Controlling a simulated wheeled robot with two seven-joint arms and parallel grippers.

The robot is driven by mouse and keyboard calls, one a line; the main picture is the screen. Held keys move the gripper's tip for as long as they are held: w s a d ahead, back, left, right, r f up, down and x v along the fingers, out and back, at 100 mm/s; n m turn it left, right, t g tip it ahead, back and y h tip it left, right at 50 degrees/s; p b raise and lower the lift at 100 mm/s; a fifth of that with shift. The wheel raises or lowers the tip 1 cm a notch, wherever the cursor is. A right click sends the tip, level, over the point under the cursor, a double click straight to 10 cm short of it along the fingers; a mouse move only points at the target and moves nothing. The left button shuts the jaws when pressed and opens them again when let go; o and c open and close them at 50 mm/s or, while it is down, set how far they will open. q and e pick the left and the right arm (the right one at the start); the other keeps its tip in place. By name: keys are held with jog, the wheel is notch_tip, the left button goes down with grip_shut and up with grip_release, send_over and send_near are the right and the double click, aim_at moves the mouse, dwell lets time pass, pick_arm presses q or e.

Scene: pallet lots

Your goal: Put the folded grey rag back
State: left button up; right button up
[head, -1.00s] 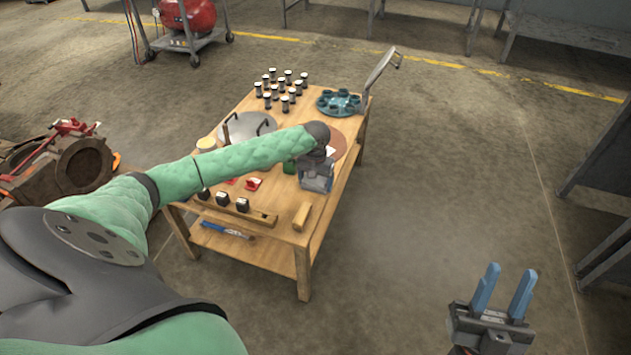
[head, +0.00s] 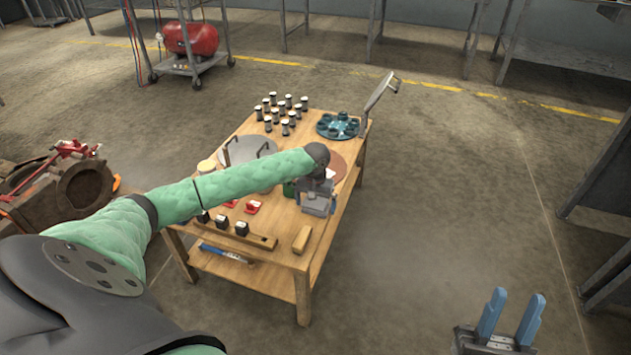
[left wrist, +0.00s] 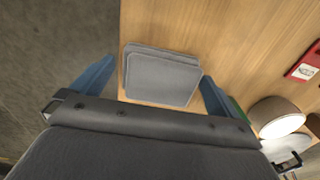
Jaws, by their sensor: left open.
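The folded grey rag (left wrist: 163,79) lies flat on the wooden table top, near its edge, in the left wrist view. My left gripper (head: 318,207) is over the near right part of the table in the head view, pointing down. Its two blue fingers are spread, one on each side of the rag in the left wrist view, with no visible grip on it. In the head view the gripper and wrist largely hide the rag. My right gripper (head: 509,314) is at the lower right, over the floor, with its blue fingers apart and nothing between them.
The wooden table (head: 268,283) also holds several black-and-white cylinders (head: 284,112), a teal round tray (head: 338,126), red items (head: 253,207), a wooden block (head: 302,239) and a rail with dark knobs (head: 240,235). A handle (head: 380,91) rises at the back right corner. Floor to the right is open.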

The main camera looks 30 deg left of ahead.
aim_at(315, 204)
pick_arm(q)
notch_tip(315, 204, up, 5)
jog(key=shift+r+p, duration=0.2)
jog(key=shift+p, duration=0.3)
notch_tip(315, 204, up, 6)
jog(key=p, duration=0.1)
pick_arm(e)
jog(key=w+a+f+g+h, duration=0.1)
jog(key=w+f+g, duration=0.3)
jog(key=f, duration=0.6)
jog(key=w+a+f+g+h, duration=0.2)
jog(key=w+f+g, duration=0.2)
jog(key=f, duration=0.6)
jog(key=shift+f+m, duration=0.15)
jog(key=shift+m, duration=0.15)
